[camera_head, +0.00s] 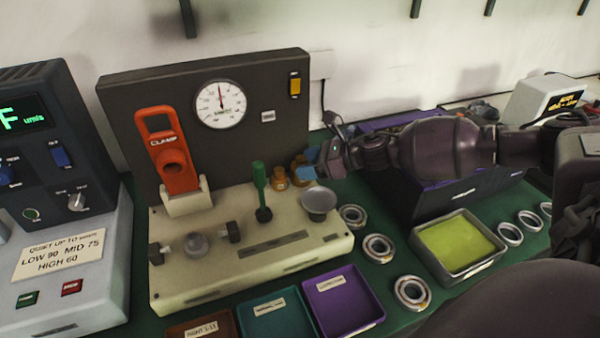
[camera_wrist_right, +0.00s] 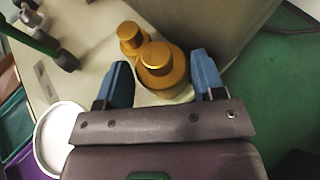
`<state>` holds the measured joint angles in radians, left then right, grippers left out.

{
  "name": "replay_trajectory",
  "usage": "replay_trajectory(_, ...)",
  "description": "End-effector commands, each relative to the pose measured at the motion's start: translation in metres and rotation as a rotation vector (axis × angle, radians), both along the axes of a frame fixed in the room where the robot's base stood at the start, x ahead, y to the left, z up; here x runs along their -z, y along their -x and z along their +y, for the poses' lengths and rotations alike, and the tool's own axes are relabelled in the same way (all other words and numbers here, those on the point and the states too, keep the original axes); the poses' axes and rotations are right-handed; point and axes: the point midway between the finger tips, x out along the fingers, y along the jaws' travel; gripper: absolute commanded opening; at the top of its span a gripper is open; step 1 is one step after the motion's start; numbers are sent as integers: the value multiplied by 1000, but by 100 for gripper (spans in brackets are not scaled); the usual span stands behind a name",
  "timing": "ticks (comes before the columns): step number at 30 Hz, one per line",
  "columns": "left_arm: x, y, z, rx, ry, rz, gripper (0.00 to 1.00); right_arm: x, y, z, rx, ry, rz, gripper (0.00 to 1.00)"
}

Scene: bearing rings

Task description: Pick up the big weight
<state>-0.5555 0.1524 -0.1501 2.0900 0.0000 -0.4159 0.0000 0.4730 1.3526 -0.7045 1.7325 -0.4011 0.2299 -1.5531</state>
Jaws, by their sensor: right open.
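Two brass weights stand side by side on the back right of the beige test stand (camera_head: 170,270). The big weight (camera_head: 300,174) is the one nearer my right gripper; it also shows in the right wrist view (camera_wrist_right: 160,62). The smaller weight (camera_head: 278,180) stands just beyond it in the right wrist view (camera_wrist_right: 130,38). My right gripper (camera_head: 319,160) reaches in from the right with blue fingertips. In the wrist view the open jaws (camera_wrist_right: 162,80) have one finger on each side of the big weight, with gaps visible. My left gripper is not in view.
A green lever (camera_head: 261,190) and a round metal pan (camera_head: 319,201) stand close to the weights. Behind is a dark panel with a dial gauge (camera_head: 220,104) and orange clamp (camera_head: 167,150). Bearing rings (camera_head: 379,248), a purple tray (camera_head: 344,300) and a yellow-lined tray (camera_head: 458,245) lie right and in front.

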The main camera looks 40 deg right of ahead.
Motion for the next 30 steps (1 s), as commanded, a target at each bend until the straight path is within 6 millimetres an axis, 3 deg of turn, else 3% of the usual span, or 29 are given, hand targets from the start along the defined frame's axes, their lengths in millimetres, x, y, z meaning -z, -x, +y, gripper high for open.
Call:
replay_trajectory(9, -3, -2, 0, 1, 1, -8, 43, 1, -1, 1, 0, 0, 0, 61)
replay_trajectory(21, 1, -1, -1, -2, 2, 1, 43, 1, -1, 1, 0, 0, 0, 0)
replay_trajectory(30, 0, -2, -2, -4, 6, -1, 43, -3, -2, 2, 0, 0, -5, 0)
